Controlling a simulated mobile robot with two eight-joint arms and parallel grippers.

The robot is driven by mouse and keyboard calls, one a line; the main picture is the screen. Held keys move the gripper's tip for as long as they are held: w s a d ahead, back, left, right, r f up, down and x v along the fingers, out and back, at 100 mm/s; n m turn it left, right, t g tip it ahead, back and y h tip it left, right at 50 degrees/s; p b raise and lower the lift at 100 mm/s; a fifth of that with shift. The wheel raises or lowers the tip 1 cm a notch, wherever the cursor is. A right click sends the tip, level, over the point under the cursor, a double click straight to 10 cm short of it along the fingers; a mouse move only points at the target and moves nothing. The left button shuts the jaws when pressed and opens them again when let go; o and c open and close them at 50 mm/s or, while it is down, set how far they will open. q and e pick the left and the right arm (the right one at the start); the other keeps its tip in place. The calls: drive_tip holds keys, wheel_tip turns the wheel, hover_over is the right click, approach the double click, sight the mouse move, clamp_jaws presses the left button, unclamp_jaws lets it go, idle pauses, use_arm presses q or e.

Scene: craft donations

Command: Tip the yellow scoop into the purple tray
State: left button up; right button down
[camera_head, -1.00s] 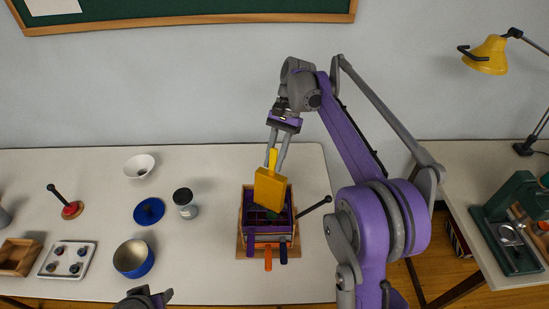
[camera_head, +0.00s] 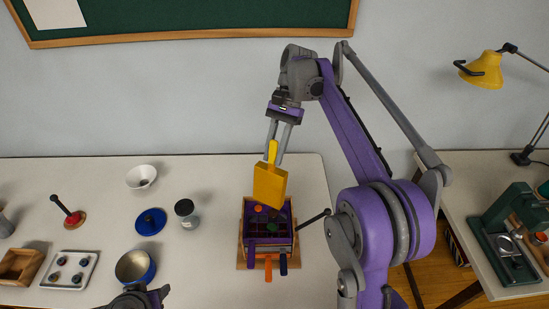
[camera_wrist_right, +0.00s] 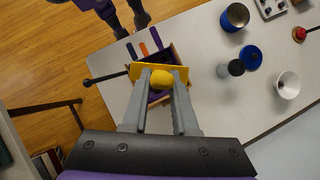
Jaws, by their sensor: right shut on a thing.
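The yellow scoop (camera_head: 270,186) hangs steeply with its handle up and its broad end down, above the purple tray (camera_head: 293,243). My right gripper (camera_head: 276,152) is shut on its handle. In the right wrist view the scoop (camera_wrist_right: 138,71) is seen nearly end-on between my right gripper's fingers (camera_wrist_right: 160,85) and covers much of the tray. The tray sits in a wooden holder on the table. An orange piece and a dark green piece lie in it. Whether the scoop still holds anything is hidden. My left gripper (camera_head: 140,297) is at the bottom edge, its jaws unclear.
Orange (camera_head: 268,269) and blue (camera_head: 283,264) handles stick out at the tray's front, and a black rod (camera_head: 313,218) at its right.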

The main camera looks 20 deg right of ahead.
sight(275, 141)
drive_tip(key=t+h, duration=0.2)
drive_tip(key=s+r+t+h, duration=0.1)
drive_tip(key=h, duration=0.1)
drive_tip(key=shift+a+r+t, duration=0.2)
drive_tip(key=shift+t, duration=0.2)
drive_tip(key=shift+w+r+t+h, duration=0.1)
drive_tip(key=shift+r+t+h, duration=0.05)
drive_tip(key=shift+t+h, duration=0.45)
drive_tip(key=shift+w+r+t+h, duration=0.1)
drive_tip(key=shift+r+t+h, duration=0.05)
drive_tip(key=shift+t+h, duration=0.4)
drive_tip(key=t+h, duration=0.1)
drive_tip(key=r+t+h, duration=0.1)
drive_tip(key=t+h, duration=0.2)
drive_tip(key=shift+r, duration=0.25)
drive_tip(key=t+h, duration=0.2)
drive_tip(key=r+t+h, duration=0.1)
drive_tip(key=h, duration=0.1)
drive_tip(key=shift+w+d+r+t, duration=0.1)
drive_tip(key=shift+d+r+t, duration=0.1)
drive_tip(key=shift+t, duration=0.15)
